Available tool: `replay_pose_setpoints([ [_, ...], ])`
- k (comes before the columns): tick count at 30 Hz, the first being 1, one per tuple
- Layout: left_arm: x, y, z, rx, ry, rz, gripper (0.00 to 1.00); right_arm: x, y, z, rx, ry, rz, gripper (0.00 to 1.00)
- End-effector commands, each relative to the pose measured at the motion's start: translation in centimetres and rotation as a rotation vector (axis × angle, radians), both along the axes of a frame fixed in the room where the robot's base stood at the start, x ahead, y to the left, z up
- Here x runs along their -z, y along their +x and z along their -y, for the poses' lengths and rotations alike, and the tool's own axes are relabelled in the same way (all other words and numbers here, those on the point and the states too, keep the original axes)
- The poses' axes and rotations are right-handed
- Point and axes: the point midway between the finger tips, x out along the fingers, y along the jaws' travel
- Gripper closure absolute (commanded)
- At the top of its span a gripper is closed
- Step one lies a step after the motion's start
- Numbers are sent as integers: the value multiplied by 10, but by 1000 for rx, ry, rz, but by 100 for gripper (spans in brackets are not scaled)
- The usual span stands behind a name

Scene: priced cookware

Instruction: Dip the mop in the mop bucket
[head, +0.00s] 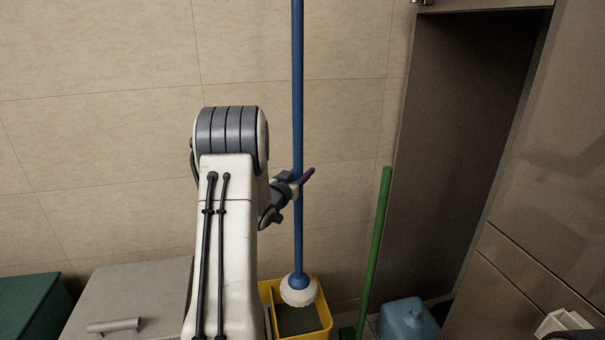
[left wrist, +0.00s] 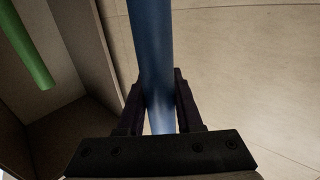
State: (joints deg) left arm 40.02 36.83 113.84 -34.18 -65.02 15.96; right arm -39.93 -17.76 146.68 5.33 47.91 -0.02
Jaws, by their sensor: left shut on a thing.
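The mop has a long blue handle (head: 297,90) that stands upright and a round white head (head: 298,291) at its lower end. My left gripper (head: 300,184) is shut on the blue handle at mid-height. The left wrist view shows the handle (left wrist: 152,60) between the two dark fingers (left wrist: 160,108). The yellow mop bucket (head: 322,332) is on the floor below, partly cut off by the frame and partly behind my left arm. The mop head appears over the bucket's opening, near its back rim; I cannot tell whether it is inside or above it. My right gripper is not in view.
A green pole (head: 377,245) leans right of the bucket, and it also shows in the left wrist view (left wrist: 27,50). A blue container (head: 407,320) stands farther right. A grey lidded box (head: 130,290) and a green box (head: 32,308) are at left. A tiled wall (head: 110,130) is behind.

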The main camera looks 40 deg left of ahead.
Motion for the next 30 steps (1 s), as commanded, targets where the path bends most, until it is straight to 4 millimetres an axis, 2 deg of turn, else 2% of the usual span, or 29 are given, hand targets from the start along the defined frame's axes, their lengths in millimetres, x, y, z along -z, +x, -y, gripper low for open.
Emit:
replay_pose_setpoints([
  [4, -1, -1, 0, 0, 1, 8, 100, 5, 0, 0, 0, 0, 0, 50],
  [8, 12, -2, -1, -1, 1, 7, 100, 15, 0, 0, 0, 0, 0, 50],
  [30, 95, -3, -2, -3, 1, 8, 100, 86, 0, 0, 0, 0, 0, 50],
])
